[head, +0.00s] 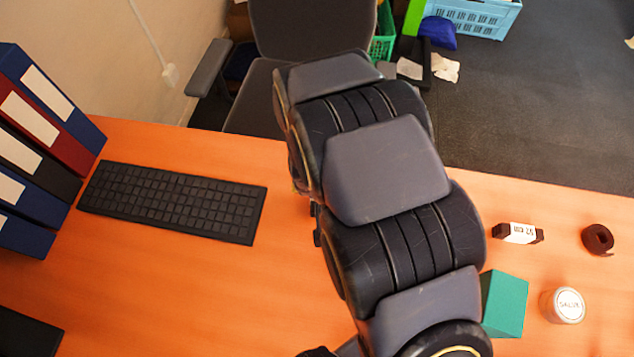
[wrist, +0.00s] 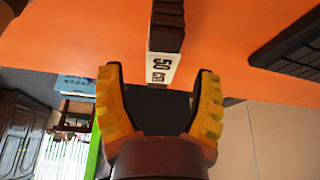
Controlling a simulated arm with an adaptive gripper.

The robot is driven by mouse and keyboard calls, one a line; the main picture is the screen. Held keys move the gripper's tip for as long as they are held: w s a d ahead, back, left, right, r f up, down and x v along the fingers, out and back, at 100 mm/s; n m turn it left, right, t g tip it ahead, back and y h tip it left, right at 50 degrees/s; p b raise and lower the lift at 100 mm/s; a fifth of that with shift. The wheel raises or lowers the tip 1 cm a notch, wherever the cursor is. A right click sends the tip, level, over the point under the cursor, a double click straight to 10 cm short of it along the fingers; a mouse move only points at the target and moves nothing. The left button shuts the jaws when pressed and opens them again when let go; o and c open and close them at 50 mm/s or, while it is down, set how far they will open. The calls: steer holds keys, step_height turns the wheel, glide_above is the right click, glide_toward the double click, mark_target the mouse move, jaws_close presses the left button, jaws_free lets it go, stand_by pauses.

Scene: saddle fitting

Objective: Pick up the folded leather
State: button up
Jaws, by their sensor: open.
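In the wrist view, a folded dark brown leather strip (wrist: 168,27) with a white band marked "50 cm" lies on the orange table. My gripper (wrist: 158,73) is open, with its two yellow ribbed fingers spread apart. The banded end of the leather shows between the fingertips, and the rest extends beyond them. No finger visibly touches it. In the head view, my arm hides my fingers, and I cannot make out this piece there. Another folded dark leather piece with a white band (head: 519,233) lies on the table to the right of my arm.
A rolled brown strap (head: 598,240), a white labelled jar (head: 563,305) and a green block (head: 505,303) are at the right. A black keyboard (head: 172,200) and several binders (head: 45,110) are at the left. A chair (head: 312,28) stands behind the table.

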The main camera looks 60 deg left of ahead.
steer(key=x, duration=0.3)
steer(key=shift+f, duration=0.2)
jaws_close()
steer(key=shift+r, duration=0.15)
